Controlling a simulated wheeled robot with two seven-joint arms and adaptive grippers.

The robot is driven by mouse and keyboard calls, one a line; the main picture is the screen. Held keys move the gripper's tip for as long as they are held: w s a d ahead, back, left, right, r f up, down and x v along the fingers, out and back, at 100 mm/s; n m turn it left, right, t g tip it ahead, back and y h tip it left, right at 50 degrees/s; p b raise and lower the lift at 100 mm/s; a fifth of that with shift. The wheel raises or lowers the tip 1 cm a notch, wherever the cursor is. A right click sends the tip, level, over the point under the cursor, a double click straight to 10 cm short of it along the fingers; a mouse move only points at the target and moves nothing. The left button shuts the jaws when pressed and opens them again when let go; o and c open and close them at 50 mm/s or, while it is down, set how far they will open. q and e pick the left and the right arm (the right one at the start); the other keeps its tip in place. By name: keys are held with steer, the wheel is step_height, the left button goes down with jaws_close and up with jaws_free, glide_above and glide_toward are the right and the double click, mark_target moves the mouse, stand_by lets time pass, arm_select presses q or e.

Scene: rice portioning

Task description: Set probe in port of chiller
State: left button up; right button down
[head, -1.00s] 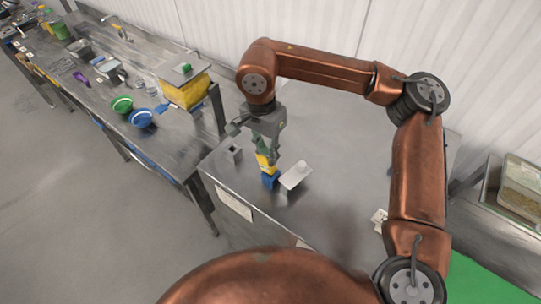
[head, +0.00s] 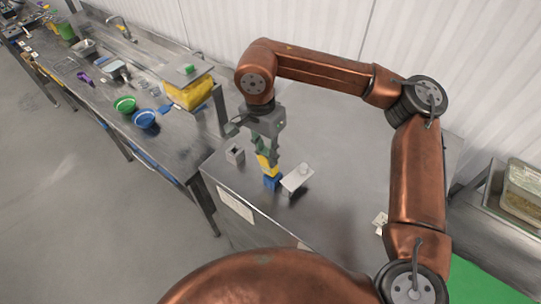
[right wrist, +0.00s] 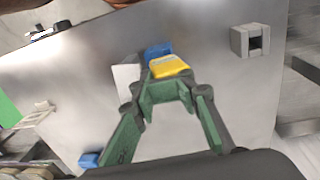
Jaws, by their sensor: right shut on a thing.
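My right gripper (head: 268,150) points down over the steel counter top (head: 340,215) and is shut on a yellow piece (head: 267,166), which looks like the probe. In the right wrist view the yellow piece (right wrist: 170,66) has a label and sits between the green fingertips (right wrist: 166,92). A blue part (head: 272,183) is just below the yellow one; I cannot tell whether they are joined. A grey block with a dark square opening (head: 235,154), possibly the port, stands to the left of the gripper. The opening also shows in the right wrist view (right wrist: 254,42). My left gripper is out of view.
A pale plate with a small knob (head: 297,177) is close right of the blue part. A small pale item (head: 381,219) lies farther right. Another bench (head: 165,150) at left holds a green bowl (head: 125,104), a blue bowl (head: 144,119) and a yellow box (head: 188,95). The counter's middle is clear.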

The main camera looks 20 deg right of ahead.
steer(key=shift+w+a, duration=0.15)
steer(key=shift+a, duration=0.15)
stand_by(0.4)
steer(key=shift+a+f+b, duration=0.3)
steer(key=shift+f+b, duration=0.2)
steer(key=shift+f, duration=0.25)
stand_by(0.7)
steer(key=c, duration=2.3)
jaws_free()
steer(key=shift+o, duration=0.7)
steer(key=shift+w+a+f, duration=0.1)
steer(key=shift+w+a, duration=0.05)
steer(key=shift+a, duration=0.1)
steer(key=shift+o, duration=0.7)
steer(key=shift+w+a, duration=0.2)
steer(key=shift+o, duration=2.1)
steer(key=shift+d, duration=0.2)
